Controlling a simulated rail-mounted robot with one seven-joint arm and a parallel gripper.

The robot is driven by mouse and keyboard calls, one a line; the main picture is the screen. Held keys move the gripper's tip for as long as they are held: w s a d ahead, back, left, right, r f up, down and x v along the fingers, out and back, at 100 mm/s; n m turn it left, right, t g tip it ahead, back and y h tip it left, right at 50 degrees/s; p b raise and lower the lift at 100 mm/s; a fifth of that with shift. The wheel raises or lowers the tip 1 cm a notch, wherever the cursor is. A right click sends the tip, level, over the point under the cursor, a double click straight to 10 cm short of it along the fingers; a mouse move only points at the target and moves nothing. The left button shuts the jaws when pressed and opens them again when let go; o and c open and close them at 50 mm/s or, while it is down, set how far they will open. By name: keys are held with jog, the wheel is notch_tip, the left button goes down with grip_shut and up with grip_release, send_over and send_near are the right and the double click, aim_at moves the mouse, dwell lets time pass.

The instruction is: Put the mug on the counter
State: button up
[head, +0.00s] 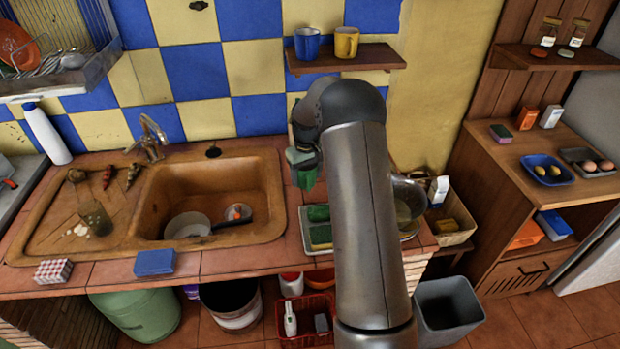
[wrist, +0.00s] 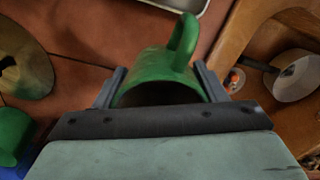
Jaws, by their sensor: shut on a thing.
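A green mug (head: 304,178) hangs under my gripper (head: 304,155) in the head view, beside the right edge of the sink. In the wrist view the green mug (wrist: 150,66) sits between the two fingers of my gripper (wrist: 160,84), its handle pointing up in the picture. My gripper is shut on the mug. The tiled counter (head: 222,263) runs below it. My arm covers the counter's right part. I cannot tell how far the mug is above the counter.
The brown sink (head: 270,195), holding a pan (head: 187,225), lies left of the mug. A tray (head: 308,238) with green items stands in front. A blue mug (head: 307,43) and yellow mug (head: 346,41) stand on the wall shelf (head: 365,62). The counter's front edge holds a blue block (head: 154,262).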

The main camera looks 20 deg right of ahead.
jog(key=shift+w+d+f, duration=0.4)
jog(key=shift+d+f, duration=0.2)
jog(key=shift+f, duration=0.2)
jog(key=shift+f+p, duration=0.55)
jog(key=shift+f, duration=1.05)
jog(key=shift+f, duration=0.2)
jog(key=o, duration=1.1)
jog(key=shift+r, duration=0.15)
